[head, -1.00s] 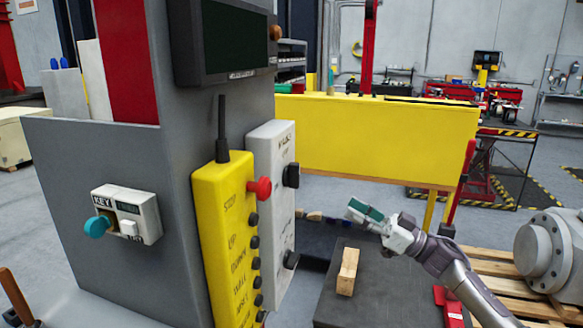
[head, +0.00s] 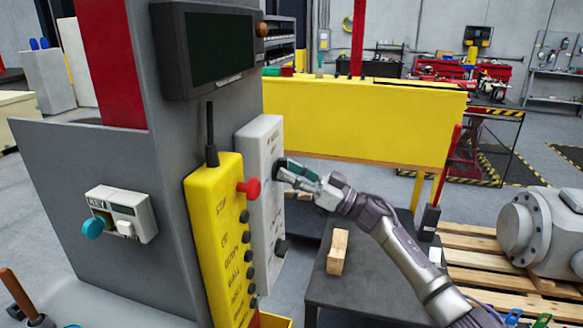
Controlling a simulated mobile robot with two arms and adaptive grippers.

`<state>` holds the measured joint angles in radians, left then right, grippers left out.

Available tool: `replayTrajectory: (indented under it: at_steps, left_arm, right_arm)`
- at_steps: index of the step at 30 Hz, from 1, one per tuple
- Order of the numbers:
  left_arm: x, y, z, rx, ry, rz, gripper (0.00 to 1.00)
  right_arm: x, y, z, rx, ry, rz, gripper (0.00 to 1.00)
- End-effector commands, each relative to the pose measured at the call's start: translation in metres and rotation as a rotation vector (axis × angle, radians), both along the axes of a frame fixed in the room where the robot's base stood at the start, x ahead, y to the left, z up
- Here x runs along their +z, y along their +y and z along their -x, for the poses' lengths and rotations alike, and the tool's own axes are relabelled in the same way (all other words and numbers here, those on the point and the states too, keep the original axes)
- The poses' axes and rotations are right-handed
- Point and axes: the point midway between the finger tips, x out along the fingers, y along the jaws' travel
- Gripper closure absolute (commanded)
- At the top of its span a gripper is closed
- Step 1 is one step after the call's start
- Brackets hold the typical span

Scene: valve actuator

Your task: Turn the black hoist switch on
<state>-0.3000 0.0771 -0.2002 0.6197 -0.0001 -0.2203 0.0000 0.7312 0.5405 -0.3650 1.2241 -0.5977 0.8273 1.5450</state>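A tall light grey switch box (head: 261,215) is mounted on the side of the grey column. The upper black knob is largely hidden behind my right gripper (head: 283,172). The box's lettering is too small to read, so I cannot tell which knob is the hoist switch. My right gripper comes in from the right with its fingertips at the upper knob, touching or very close to it. I cannot tell whether the fingers are closed on it. My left gripper is not in view.
A yellow button panel (head: 222,240) with a red button (head: 249,188) stands just left of the switch box. A key switch box (head: 121,214) is on the column's front. A wooden block (head: 338,251) lies on a dark table (head: 365,285) below my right arm.

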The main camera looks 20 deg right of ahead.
Motion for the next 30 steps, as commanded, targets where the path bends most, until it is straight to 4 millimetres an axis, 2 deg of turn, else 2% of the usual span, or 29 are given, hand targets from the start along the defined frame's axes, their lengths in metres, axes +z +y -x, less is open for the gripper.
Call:
replayTrajectory:
  at_steps: [8,15,23,30]
  left_arm:
    - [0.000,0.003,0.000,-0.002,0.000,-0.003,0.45]
    - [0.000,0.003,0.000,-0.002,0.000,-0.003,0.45]
    - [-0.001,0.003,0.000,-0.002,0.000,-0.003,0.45]
    - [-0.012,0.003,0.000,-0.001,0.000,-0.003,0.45]
  right_arm:
    - [0.000,0.001,-0.001,-0.001,0.000,0.000,0.60]
    - [0.000,0.001,-0.001,-0.001,0.000,0.000,0.99]
    - [0.000,0.001,-0.001,-0.001,-0.003,0.002,1.00]
    - [-0.002,0.000,-0.001,-0.002,-0.058,0.038,1.00]
